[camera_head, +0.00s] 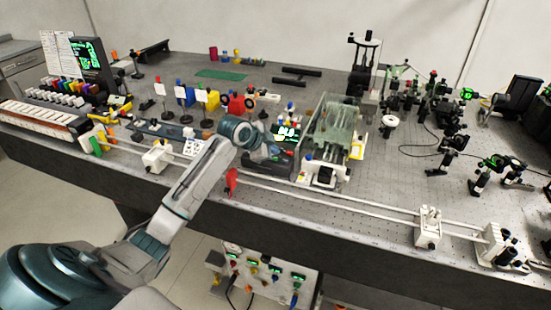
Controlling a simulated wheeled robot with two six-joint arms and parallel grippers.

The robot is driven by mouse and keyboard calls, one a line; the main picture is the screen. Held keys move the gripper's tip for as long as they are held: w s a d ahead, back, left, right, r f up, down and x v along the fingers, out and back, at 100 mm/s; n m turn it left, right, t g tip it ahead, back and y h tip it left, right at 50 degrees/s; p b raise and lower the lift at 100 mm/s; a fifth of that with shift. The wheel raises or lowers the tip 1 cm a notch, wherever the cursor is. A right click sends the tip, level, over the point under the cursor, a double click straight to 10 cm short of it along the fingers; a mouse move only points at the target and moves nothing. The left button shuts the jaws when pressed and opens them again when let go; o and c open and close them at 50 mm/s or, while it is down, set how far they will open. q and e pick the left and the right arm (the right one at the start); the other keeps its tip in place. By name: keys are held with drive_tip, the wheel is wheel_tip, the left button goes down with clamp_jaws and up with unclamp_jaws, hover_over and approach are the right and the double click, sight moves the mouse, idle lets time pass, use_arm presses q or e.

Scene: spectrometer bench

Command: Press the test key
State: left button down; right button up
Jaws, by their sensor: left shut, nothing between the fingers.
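My left arm reaches in from the lower left over the bench's front edge. My left gripper (279,153) is at the front of a small dark instrument (291,160) with a lit green display (286,133). The gripper is shut with nothing held. Its fingertips are small and dark against the instrument, so I cannot tell whether they touch it. I cannot make out the test key; the wrist and gripper cover part of the instrument's front. My right gripper is not in view.
A glass-topped box (335,130) stands close to the right of the instrument. A long white rail (330,200) runs along the front edge, with a red piece (231,181) beside my forearm. Optical mounts (435,100) crowd the right. Bare bench (385,185) lies right of the box.

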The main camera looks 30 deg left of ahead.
sight(273, 162)
use_arm(q)
drive_tip(key=shift+f, duration=0.2)
idle(0.4)
drive_tip(key=shift+f, duration=0.2)
drive_tip(key=shift+f, duration=0.45)
idle(0.7)
drive_tip(key=shift+r+p, duration=0.9)
wheel_tip(273, 162, up, 5)
drive_tip(key=p, duration=0.4)
idle(0.4)
